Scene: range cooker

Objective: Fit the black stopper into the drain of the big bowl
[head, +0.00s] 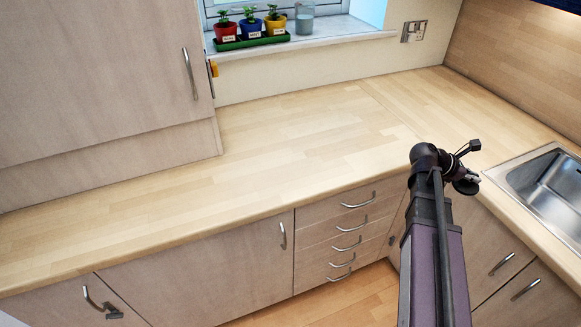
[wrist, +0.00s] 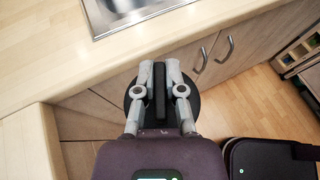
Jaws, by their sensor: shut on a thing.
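The black stopper (wrist: 160,92) shows in the wrist view as a dark round disc with an upright bar. My gripper (wrist: 159,72) is shut on the bar, with one grey finger on each side and the disc partly hidden beneath them. The stopper is held in front of the counter edge, outside the sink. In the head view my gripper (head: 466,181) is small and dark, just left of the sink. The steel sink bowl (head: 556,190) is cut off by the right edge of the head view. Its drain is not visible. A corner of the sink (wrist: 128,12) shows at the top of the wrist view.
The wooden worktop (head: 300,145) is clear left of the sink. Its front edge runs between my gripper and the bowl. Cupboard doors with handles (head: 502,263) stand below. Potted plants (head: 250,26) sit on the windowsill, away from the sink.

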